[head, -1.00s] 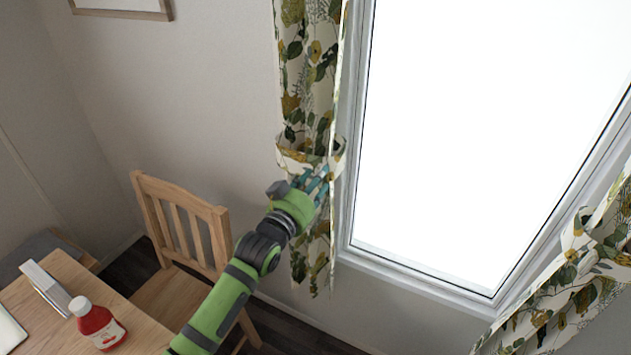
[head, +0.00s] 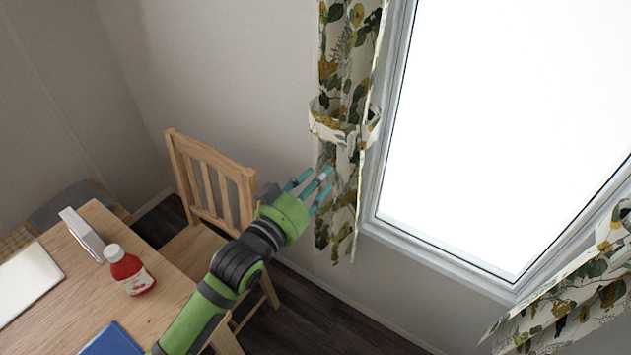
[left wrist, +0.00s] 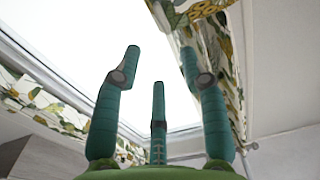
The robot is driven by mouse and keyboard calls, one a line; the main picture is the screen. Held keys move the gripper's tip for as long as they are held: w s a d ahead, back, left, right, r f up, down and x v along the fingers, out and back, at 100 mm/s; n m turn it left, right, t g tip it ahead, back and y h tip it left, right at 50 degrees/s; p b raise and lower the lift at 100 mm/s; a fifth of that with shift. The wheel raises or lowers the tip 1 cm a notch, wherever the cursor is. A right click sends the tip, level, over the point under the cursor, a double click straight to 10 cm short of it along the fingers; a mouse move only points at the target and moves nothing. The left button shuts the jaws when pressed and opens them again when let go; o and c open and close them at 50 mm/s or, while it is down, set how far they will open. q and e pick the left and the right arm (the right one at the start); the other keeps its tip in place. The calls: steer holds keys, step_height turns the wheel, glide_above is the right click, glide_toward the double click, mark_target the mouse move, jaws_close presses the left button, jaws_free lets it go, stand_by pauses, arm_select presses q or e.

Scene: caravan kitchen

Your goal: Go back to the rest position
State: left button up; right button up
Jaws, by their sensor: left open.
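My left gripper (head: 316,188) is open and empty in the head view. Its teal fingers point up and right, in front of the lower part of the left curtain (head: 343,95). That curtain has a leaf pattern and is gathered by a tieback (head: 335,128). A small part of it is hidden behind the fingers; I cannot tell whether they touch. In the left wrist view the open fingers (left wrist: 160,70) spread with nothing between them, the bright window behind. My right gripper is not in view.
A wooden chair (head: 212,188) stands beside my left arm. The wooden table (head: 165,285) holds a red bottle (head: 130,270), a blue item (head: 112,342), a white flat item (head: 22,285) and a napkin-holder-like object (head: 82,233). The window (head: 500,120) and right curtain (head: 575,300) are at right.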

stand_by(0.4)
